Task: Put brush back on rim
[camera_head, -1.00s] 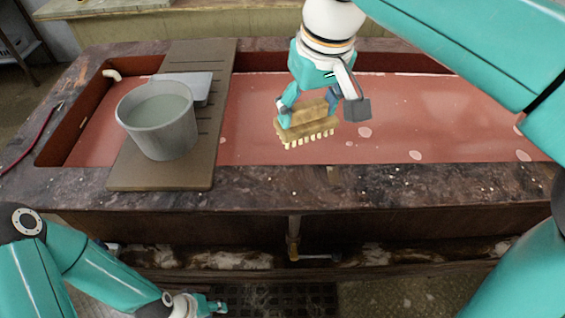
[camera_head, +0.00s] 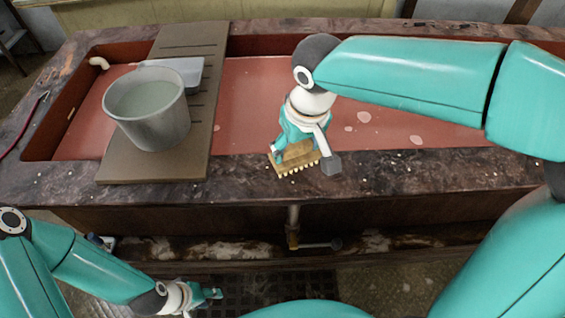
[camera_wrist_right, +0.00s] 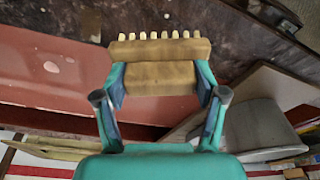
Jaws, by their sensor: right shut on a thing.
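The brush (camera_head: 296,158), a wooden block with a row of pale bristle tufts, is at the front rim (camera_head: 350,176) of the red basin. My right gripper (camera_head: 298,146) is shut on it from above, with the bristles facing the front edge and downward. In the right wrist view the brush (camera_wrist_right: 160,60) lies between both fingers, its bristles toward the dark stone rim (camera_wrist_right: 215,25). I cannot tell whether the bristles touch the rim. My left gripper (camera_head: 207,296) is low at the front left, below the rim and away from the brush; its finger opening is too small to judge.
A grey bucket (camera_head: 150,112) of liquid stands on a grooved board (camera_head: 200,100) across the basin's left part. A pale tray (camera_head: 185,70) sits behind it. A tap (camera_head: 293,228) is under the front rim. The rim right of the brush is clear.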

